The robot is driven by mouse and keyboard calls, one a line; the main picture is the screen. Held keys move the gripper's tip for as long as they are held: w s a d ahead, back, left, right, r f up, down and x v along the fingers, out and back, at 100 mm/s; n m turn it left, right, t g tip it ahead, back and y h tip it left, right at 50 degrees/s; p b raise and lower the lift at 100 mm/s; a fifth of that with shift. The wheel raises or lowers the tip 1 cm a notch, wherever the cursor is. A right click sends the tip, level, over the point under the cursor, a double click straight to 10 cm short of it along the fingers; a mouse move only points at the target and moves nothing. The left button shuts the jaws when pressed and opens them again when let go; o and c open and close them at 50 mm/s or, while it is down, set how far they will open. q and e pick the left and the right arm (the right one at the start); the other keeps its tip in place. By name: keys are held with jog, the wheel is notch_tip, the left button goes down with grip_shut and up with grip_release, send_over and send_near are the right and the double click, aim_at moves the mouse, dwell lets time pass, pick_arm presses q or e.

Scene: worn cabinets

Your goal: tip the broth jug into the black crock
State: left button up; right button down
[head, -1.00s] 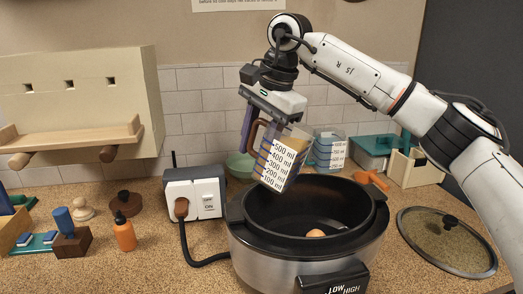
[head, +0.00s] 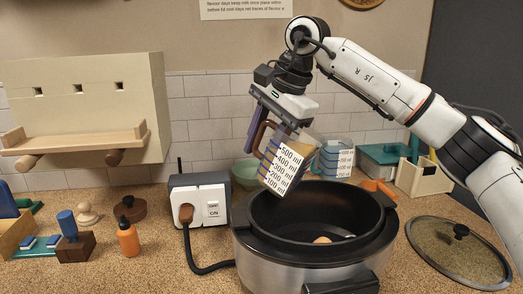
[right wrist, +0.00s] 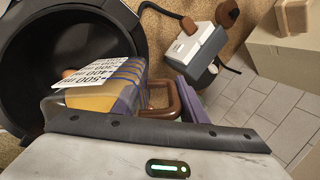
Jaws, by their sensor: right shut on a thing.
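The broth jug (head: 287,166), clear with a white millilitre scale and amber broth inside, hangs above the left rear of the black crock. It is tilted, its top leaning right; no stream shows. The crock (head: 345,205) is the black pot in a steel cooker, open, with a small brown round thing (head: 322,240) inside. My right gripper (head: 262,132) is shut on the jug's brown handle. In the right wrist view the handle (right wrist: 172,103) shows between the purple fingers, the jug (right wrist: 95,98) beside it over the crock (right wrist: 60,30). My left gripper is not in view.
A second measuring jug (head: 335,158) and a green bowl (head: 245,172) stand behind the crock. A glass lid (head: 458,250) lies right of it. A socket box (head: 200,202) with a cord stands left. An orange bottle (head: 127,238) and wooden things are farther left.

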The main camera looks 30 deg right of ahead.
jog(key=shift+w+r+t+b, duration=0.15)
jog(key=shift+t+b, duration=0.15)
jog(key=shift+b, duration=0.3)
jog(key=shift+a+r+y+b, duration=0.1)
jog(key=shift+r+y+b, duration=0.1)
jog(key=shift+y+b, duration=0.15)
jog(key=shift+r+t, duration=0.1)
jog(key=shift+t, duration=0.2)
jog(key=shift+r+t+b, duration=0.15)
jog(key=shift+t+b, duration=0.25)
jog(key=shift+b, duration=0.55)
jog(key=shift+r, duration=0.1)
jog(key=shift+y, duration=0.25)
